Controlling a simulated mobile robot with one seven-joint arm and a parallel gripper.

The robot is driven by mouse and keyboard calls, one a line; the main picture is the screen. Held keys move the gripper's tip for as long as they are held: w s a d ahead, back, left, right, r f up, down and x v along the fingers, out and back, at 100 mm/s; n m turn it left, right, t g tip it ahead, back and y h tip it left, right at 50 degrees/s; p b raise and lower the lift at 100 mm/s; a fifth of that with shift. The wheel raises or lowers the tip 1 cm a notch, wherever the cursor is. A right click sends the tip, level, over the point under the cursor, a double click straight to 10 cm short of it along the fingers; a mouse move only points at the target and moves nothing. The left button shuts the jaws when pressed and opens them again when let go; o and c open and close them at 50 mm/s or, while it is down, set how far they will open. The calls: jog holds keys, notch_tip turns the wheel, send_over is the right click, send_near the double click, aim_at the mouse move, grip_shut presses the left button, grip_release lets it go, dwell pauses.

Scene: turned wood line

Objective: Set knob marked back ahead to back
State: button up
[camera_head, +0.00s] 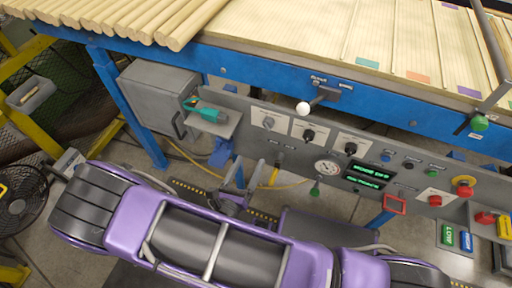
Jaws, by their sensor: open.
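My gripper (249,166) is open and empty in front of the panel's lower left part, below the left knob. Its two grey fingers point up and stand apart. It appears clear of all three knobs.
A white-ball lever (303,108) projects above the knobs. A gauge (327,168), green displays (370,173), buttons and a red knob (435,200) lie right. A shelf with a teal tool (207,112) juts out left. The blue table rail (260,70) runs above.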

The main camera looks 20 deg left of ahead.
jog(key=shift+s+a, duration=0.1)
jog(key=shift+s, duration=1.5)
